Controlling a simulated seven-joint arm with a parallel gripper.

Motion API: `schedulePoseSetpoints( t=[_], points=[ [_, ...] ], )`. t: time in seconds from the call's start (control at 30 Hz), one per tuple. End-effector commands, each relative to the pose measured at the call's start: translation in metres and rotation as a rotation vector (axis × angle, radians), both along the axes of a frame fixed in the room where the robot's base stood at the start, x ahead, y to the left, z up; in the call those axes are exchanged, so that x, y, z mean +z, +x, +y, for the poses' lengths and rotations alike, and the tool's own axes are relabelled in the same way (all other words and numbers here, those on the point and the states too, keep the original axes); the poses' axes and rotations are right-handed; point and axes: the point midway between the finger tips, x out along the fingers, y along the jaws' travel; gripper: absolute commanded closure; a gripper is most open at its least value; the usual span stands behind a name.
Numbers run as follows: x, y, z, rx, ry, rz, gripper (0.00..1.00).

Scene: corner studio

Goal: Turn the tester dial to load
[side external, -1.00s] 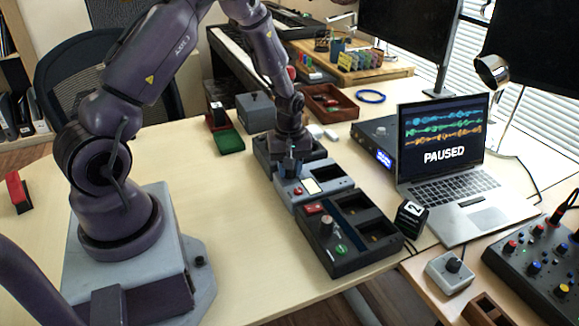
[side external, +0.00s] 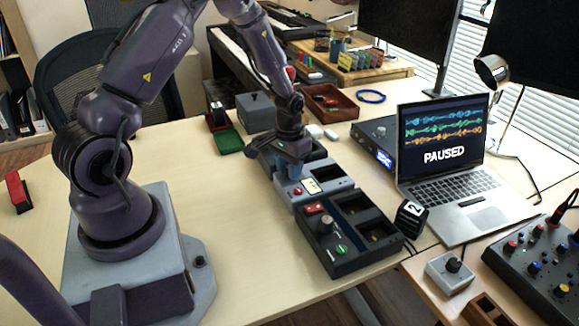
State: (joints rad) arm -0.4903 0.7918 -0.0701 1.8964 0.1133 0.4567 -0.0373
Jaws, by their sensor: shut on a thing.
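The tester appears to be the grey box (side external: 330,188) in the middle of a row of three devices. It has a red button (side external: 298,191), a small pale yellow display (side external: 312,186) and open slots on its right side. My gripper (side external: 294,173) points down over the tester's rear left part and is shut on the dial. The dial is mostly hidden by the fingers, so its pointer and marks cannot be read. The writing on the display is too small to read.
A black device (side external: 343,262) with a knob (side external: 326,224) and green button stands in front, and another dark device (side external: 318,151) behind. A laptop (side external: 450,187) showing "PAUSED" and a black block marked 2 (side external: 410,218) stand right.

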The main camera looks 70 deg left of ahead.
Motion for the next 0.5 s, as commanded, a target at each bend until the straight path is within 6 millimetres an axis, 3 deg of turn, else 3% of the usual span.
schedulePoseSetpoints(
  t=[0.5],
  points=[
    [0.0010,0.0001,-0.0002,-0.375,0.000,0.001,0.95]
  ],
)
